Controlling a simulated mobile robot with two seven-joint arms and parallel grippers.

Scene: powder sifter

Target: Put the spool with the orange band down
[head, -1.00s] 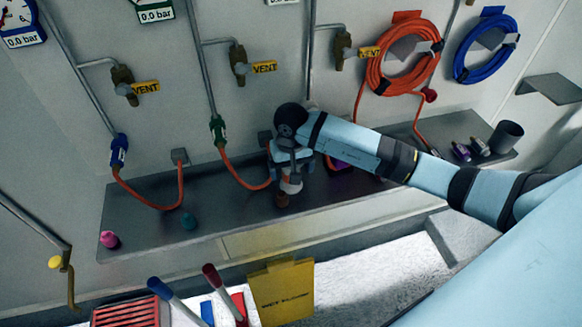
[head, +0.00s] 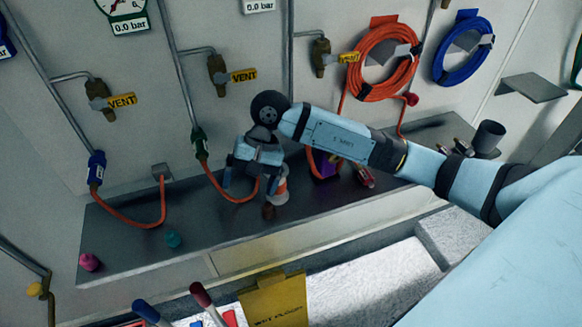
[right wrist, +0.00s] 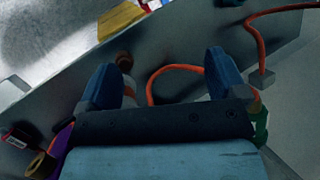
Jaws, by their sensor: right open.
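The spool with the orange band (head: 281,187), white with an orange stripe, appears upright on the grey shelf (head: 130,240), near its front edge. My right gripper (head: 250,186) is open, pointing down at the shelf, its fingers spread wide. The spool shows beside the right-hand finger in the head view. In the right wrist view the spool (right wrist: 130,86) is partly hidden beside the left-hand finger; I cannot tell whether they touch. A small brown piece (head: 268,211) is close against the spool; I cannot tell if it is separate. My left gripper is out of view.
An orange hose (head: 235,196) loops just behind and left of my right gripper. A purple block (head: 323,165) and a red item (head: 364,175) lie to the right.

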